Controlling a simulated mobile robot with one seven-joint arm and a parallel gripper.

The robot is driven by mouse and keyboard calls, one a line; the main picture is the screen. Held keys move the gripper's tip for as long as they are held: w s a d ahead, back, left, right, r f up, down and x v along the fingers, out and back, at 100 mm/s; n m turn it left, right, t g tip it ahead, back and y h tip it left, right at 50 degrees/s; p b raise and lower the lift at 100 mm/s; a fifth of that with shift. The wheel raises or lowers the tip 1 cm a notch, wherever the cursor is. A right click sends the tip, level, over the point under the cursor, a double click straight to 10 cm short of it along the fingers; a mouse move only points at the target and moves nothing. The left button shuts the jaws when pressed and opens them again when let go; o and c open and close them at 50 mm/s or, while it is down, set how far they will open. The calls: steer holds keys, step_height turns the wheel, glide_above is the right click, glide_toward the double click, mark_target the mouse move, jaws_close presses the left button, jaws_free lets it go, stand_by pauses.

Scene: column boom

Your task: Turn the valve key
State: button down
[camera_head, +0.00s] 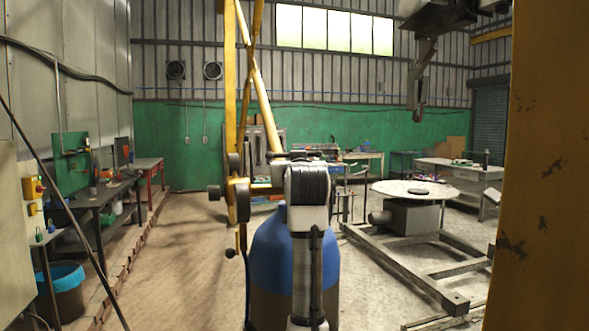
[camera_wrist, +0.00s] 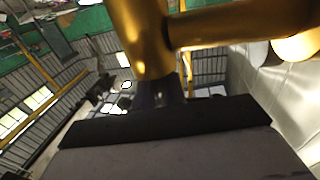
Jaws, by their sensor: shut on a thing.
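A blue gas cylinder (camera_head: 267,255) stands upright in front of me in the head view, partly behind my arm. A brass fitting with dark round knobs or gauges (camera_head: 242,200) sits at its top left. In the wrist view, the brass valve body (camera_wrist: 143,45) is close ahead, with a pipe (camera_wrist: 235,25) running right. My gripper (camera_wrist: 168,98) is at the lower end of this brass body, shut on a small dark piece there, seemingly the valve key. The key is mostly hidden and its angle cannot be told. In the head view my arm hides the gripping spot.
A yellow post and brace (camera_head: 246,75) rise behind the cylinder. A round-topped positioner (camera_head: 425,190) on a floor frame stands to the right. A dark workbench (camera_head: 105,195) and a blue-lined bin (camera_head: 62,285) are on the left. Floor left of the cylinder is clear.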

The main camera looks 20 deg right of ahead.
steer(key=c, duration=1.5)
jaws_free()
steer(key=shift+c, duration=0.2)
steer(key=shift+s, duration=0.1)
steer(key=b+v, duration=0.6)
steer(key=v, duration=0.7)
steer(key=shift+s, duration=0.35)
